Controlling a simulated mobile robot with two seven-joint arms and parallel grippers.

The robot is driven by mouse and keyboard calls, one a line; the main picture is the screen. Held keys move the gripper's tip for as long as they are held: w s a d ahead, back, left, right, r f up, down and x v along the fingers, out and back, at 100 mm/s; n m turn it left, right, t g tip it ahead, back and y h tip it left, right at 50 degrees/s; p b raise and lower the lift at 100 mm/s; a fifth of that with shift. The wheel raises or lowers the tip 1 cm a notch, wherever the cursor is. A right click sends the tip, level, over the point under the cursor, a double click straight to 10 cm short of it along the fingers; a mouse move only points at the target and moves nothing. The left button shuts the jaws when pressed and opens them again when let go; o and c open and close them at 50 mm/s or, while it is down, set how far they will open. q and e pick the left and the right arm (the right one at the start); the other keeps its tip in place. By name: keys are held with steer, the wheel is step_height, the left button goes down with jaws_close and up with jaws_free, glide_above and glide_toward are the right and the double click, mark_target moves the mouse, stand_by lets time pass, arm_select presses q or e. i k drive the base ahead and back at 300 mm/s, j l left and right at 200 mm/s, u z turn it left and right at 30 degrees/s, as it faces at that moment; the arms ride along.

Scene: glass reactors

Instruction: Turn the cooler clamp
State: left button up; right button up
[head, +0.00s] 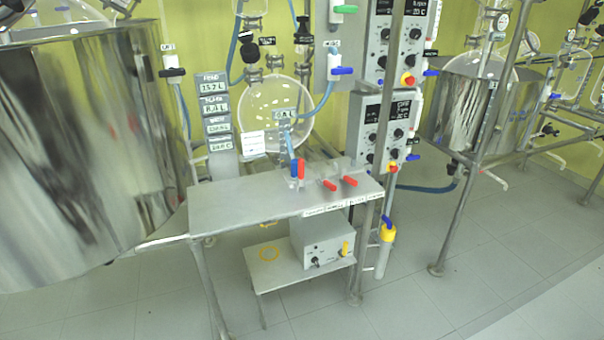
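No gripper shows in the head view. Several coloured handles could be clamps or valves, and I cannot tell which one is the cooler clamp. On the small steel table (240,207) stand an upright red handle (301,169) and a blue handle (294,168) side by side. Two red handles, a left one (330,185) and a right one (350,181), lie nearly flat near the table's right end. A blue handle (342,71) sits on a white fitting above, below a green one (346,9). The labels at the table's front edge are too small to read.
A large steel vessel (85,150) fills the left. A round glass flask (275,112) hangs behind the table. Control boxes (385,130) stand right of it. A grey box (322,243) sits on a low shelf (285,275). The tiled floor (470,290) in front is clear.

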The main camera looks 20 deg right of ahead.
mark_target(300, 176)
steer(key=i+j, duration=0.95)
steer(key=j, duration=0.15)
steer(key=j+z, duration=0.1)
steer(key=z, duration=0.25)
steer(key=i+j+z, duration=0.1)
steer(key=z, duration=0.25)
steer(key=j+z, duration=0.1)
steer(key=z, duration=0.25)
steer(key=i+j, duration=0.05)
